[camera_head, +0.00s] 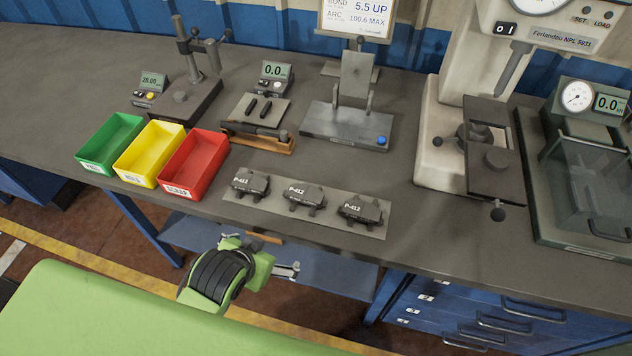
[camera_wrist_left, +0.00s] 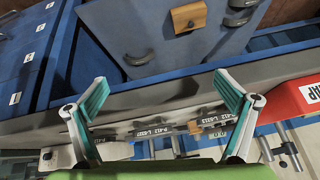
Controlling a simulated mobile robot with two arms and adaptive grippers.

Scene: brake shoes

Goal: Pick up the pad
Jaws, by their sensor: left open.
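Three dark brake pads marked P-412 lie in a row on a grey mat (camera_head: 235,197) near the bench's front edge: a left pad (camera_head: 250,183), a middle pad (camera_head: 304,196) and a right pad (camera_head: 360,210). My left gripper (camera_head: 290,270) is in front of the bench edge, below and apart from the pads. In the left wrist view its two teal fingers (camera_wrist_left: 161,86) are spread with nothing between them. Labelled pads (camera_wrist_left: 150,131) show beyond the bench edge there, partly cut off by the gripper. My right gripper is in neither view.
Green (camera_head: 108,140), yellow (camera_head: 150,153) and red (camera_head: 196,164) bins stand left of the pads. A grey fixture (camera_head: 345,127) stands behind them and a press (camera_head: 450,130) to the right. Blue drawers (camera_head: 470,315) are under the bench. Bare bench top surrounds the mat.

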